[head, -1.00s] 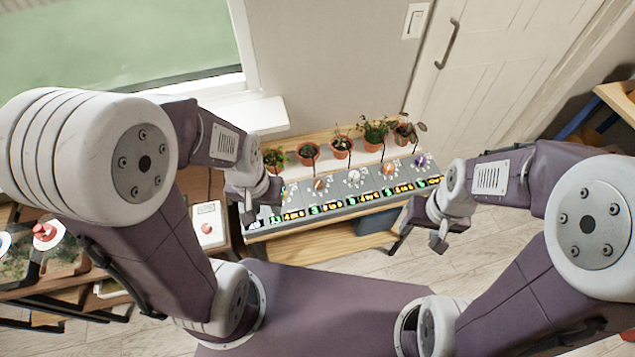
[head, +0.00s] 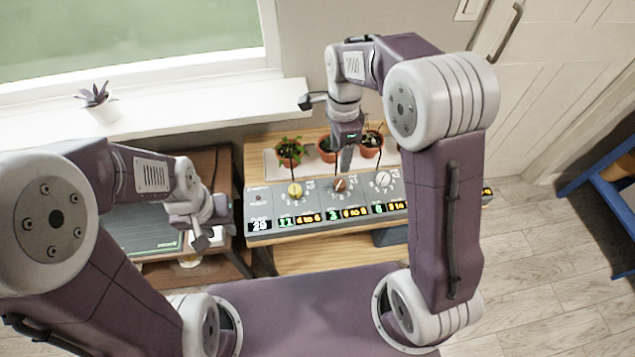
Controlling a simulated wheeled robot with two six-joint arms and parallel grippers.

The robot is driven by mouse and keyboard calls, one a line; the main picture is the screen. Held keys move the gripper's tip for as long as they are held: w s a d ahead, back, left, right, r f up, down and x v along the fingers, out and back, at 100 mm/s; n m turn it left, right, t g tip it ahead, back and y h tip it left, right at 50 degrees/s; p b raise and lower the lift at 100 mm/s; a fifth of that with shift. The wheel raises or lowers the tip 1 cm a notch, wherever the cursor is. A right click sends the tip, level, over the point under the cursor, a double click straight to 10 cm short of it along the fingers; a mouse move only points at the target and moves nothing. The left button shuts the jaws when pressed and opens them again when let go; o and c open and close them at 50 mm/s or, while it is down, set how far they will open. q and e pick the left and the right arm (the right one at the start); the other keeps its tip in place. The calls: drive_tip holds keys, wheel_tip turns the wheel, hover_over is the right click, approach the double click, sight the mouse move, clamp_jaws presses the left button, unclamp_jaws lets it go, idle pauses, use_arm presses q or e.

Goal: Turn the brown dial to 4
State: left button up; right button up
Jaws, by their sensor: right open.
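The brown dial (head: 340,185) is on the sloped grey control panel (head: 268,224), between a yellow dial (head: 295,190) and a white dial (head: 383,179). Small numbers ring it, too small to read surely. The green display (head: 332,215) below it seems to show 3. My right gripper (head: 346,160) points down just above and behind the brown dial, open; I cannot tell whether it touches the dial. My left gripper (head: 210,236) hangs left of the panel, away from the dials, and its jaw opening is unclear.
Potted plants (head: 289,151) stand on a tray behind the panel, close to my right gripper. My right arm hides the panel's right part. A dark green mat (head: 140,235) lies on the table at left. A potted plant (head: 101,108) stands on the windowsill.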

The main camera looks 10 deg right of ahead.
sight(339, 183)
drive_tip(key=f, duration=0.3)
drive_tip(key=s+f+b, duration=0.1)
drive_tip(key=f, duration=0.2)
drive_tip(key=f+b, duration=0.1)
drive_tip(key=f, duration=0.3)
drive_tip(key=shift+s+d, duration=0.1)
drive_tip(key=shift+s, duration=0.15)
use_arm(q)
drive_tip(key=shift+s+d+f, duration=0.1)
drive_tip(key=shift+s+f, duration=0.05)
drive_tip(key=shift+f, duration=0.45)
drive_tip(key=shift+s+d+f, duration=0.1)
drive_tip(key=shift+f, duration=0.45)
use_arm(e)
clamp_jaws()
